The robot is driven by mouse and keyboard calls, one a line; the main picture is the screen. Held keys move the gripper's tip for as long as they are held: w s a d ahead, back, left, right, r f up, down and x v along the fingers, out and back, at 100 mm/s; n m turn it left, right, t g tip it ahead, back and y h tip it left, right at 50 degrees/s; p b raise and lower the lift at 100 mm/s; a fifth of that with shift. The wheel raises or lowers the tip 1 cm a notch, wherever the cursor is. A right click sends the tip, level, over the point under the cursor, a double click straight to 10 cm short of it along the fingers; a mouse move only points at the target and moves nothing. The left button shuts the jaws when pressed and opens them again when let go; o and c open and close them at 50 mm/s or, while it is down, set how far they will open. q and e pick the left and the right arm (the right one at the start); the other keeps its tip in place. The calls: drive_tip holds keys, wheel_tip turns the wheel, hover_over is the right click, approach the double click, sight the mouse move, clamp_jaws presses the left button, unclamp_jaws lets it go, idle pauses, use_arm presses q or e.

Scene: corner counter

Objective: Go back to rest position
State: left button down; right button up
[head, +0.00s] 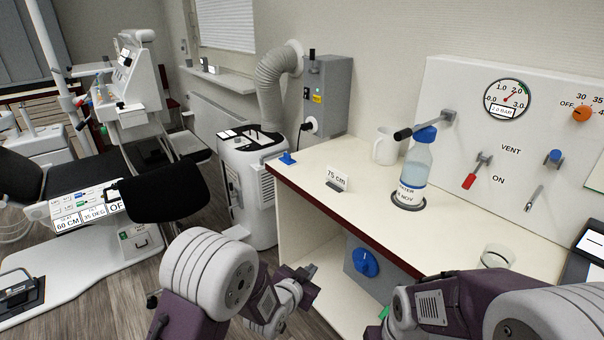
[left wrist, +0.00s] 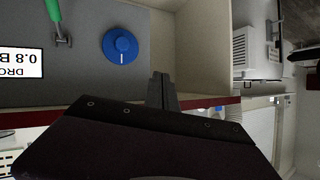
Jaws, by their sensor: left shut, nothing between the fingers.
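My left gripper (head: 308,283) is shut and empty, low in front of the counter's open lower shelf. In the left wrist view its closed fingers (left wrist: 161,92) point toward the cabinet front, left of the counter's dark red edge in the head view, touching nothing I can see. My left arm comes in from the bottom of the head view.
The counter (head: 460,235) holds a capped bottle (head: 415,165), a white mug (head: 385,146), a "75 cm" card (head: 337,179) and a glass dish (head: 496,257). Below is a blue knob (head: 364,262), also in the left wrist view (left wrist: 120,46). A white machine (head: 250,180) stands left of the counter.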

use_arm(q)
drive_tip(key=s+a+r+n+g+y, duration=0.1)
drive_tip(key=s+a+r+n+y, duration=0.15)
drive_tip(key=a, duration=0.65)
drive_tip(key=s+a+r+n+g+y, duration=0.1)
drive_tip(key=s+a+r+n+y, duration=0.15)
drive_tip(key=a, duration=0.75)
drive_tip(key=s+a+f+n+g, duration=0.1)
drive_tip(key=s+f+n+g, duration=0.2)
drive_tip(key=s, duration=0.6)
drive_tip(key=s+a+f+g, duration=0.1)
drive_tip(key=s+f+g, duration=0.2)
drive_tip(key=s+g, duration=0.35)
wheel_tip(320, 180, up, 12)
drive_tip(key=s+t+p, duration=0.1)
drive_tip(key=s+p, duration=0.1)
drive_tip(key=p, duration=1)
drive_tip(key=shift+s+d, duration=0.15)
drive_tip(key=shift+s, duration=0.15)
drive_tip(key=shift+f, duration=0.1)
